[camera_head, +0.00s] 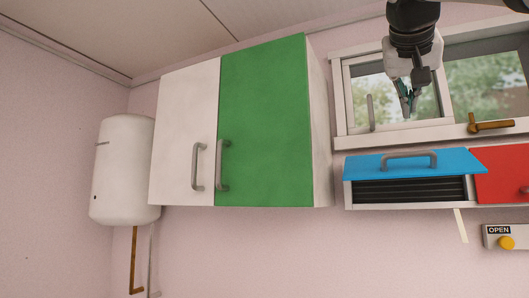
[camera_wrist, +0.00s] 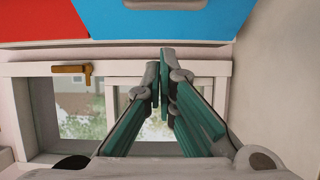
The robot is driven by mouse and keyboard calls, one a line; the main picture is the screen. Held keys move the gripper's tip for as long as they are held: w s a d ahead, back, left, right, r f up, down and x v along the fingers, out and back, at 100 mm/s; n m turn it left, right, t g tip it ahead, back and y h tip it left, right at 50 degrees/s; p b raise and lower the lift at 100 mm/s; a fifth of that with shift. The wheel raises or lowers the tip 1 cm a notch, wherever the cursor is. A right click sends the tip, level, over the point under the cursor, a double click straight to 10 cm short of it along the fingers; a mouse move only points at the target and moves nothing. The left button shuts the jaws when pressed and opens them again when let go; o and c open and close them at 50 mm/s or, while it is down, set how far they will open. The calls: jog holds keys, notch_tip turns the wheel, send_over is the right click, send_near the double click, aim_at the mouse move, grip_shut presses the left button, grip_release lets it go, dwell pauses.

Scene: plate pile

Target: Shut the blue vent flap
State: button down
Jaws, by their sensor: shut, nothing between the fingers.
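The blue vent flap (camera_head: 415,162) is on the wall box at the right of the head view, below the window. It is tilted up and outward, with black slats (camera_head: 410,190) showing beneath it. A grey bar handle (camera_head: 409,157) is on the flap. My gripper (camera_head: 407,108) is shut and empty, in front of the window and above the flap, apart from it. In the wrist view, the flap (camera_wrist: 170,22) lies beyond the fingertips of my gripper (camera_wrist: 161,68), with part of its handle cut off at the top edge.
A red panel (camera_head: 500,173) adjoins the vent on the right. The window (camera_head: 375,95) has a brown latch (camera_head: 490,125). An OPEN button box (camera_head: 506,237) is below. A cabinet with a green door (camera_head: 265,120) and a white tank (camera_head: 122,170) are to the left.

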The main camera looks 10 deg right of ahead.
aim_at(406, 155)
jog(key=w+d+f+b, duration=0.1)
jog(key=w+d+f, duration=0.1)
jog(key=w+f, duration=0.2)
jog(key=shift+d+f, duration=0.4)
jog(key=shift+f, duration=0.25)
jog(key=shift+f+b, duration=0.15)
jog(key=shift+b, duration=0.35)
jog(key=shift+f+b, duration=0.3)
jog(key=shift+b, duration=0.6)
